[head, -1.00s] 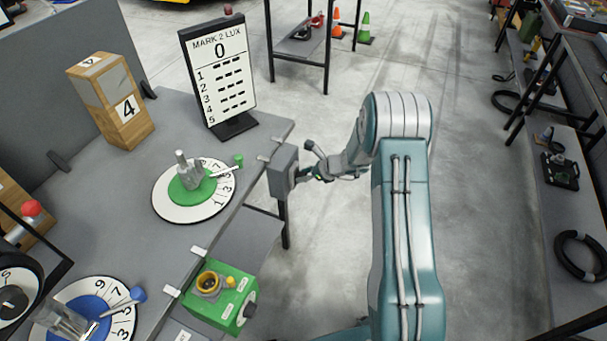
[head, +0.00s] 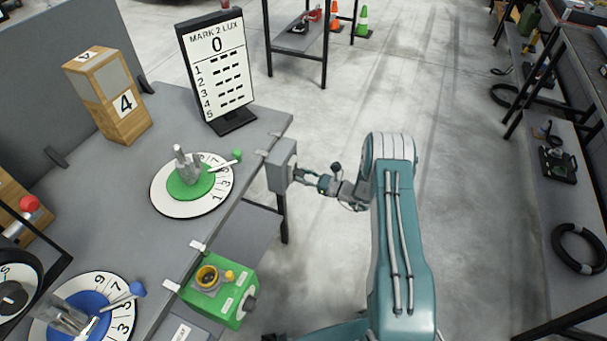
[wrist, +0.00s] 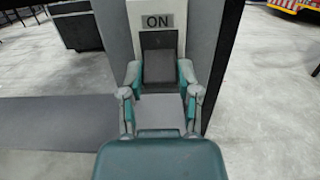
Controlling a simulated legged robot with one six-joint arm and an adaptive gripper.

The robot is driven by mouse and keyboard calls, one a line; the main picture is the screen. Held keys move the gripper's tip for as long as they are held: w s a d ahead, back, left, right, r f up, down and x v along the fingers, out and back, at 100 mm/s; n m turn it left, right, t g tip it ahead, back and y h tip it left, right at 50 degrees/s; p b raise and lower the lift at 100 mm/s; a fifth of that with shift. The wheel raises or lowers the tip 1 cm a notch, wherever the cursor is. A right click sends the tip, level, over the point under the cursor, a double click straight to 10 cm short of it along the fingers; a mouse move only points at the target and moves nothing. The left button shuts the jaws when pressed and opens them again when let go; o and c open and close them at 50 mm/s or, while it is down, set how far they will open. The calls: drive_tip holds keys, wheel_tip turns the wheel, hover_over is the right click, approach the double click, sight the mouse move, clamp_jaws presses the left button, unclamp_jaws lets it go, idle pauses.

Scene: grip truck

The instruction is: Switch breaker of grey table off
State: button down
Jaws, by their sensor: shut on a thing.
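The grey breaker box (head: 281,165) is fixed to the right edge of the grey table (head: 120,190). In the wrist view, its light front carries an "ON" label (wrist: 157,21) above a dark grey breaker handle (wrist: 159,66). My gripper (head: 298,174) reaches the front of the box from the right. In the wrist view, my gripper's teal and grey fingers (wrist: 159,75) are on both sides of the handle and shut on it. The lower part of the box front is hidden behind my gripper.
Green (head: 187,183) and blue (head: 85,308) numbered dials, a "MARK 2 LUX" board (head: 217,70) and a wooden box (head: 112,100) stand on the table. A green box (head: 220,292) is at its front edge. The floor (head: 475,200) to the right is open.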

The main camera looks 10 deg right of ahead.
drive_tip(key=shift+f+t+y, duration=0.3)
drive_tip(key=shift+f+y, duration=0.05)
drive_tip(key=shift+y, duration=0.05)
idle(0.4)
drive_tip(key=shift+c, duration=1.6)
unclamp_jaws()
drive_tip(key=shift+r, duration=0.1)
drive_tip(key=shift+d, duration=0.1)
drive_tip(key=v, duration=1.2)
drive_tip(key=shift+f, duration=0.2)
drive_tip(key=shift+w+r, duration=0.1)
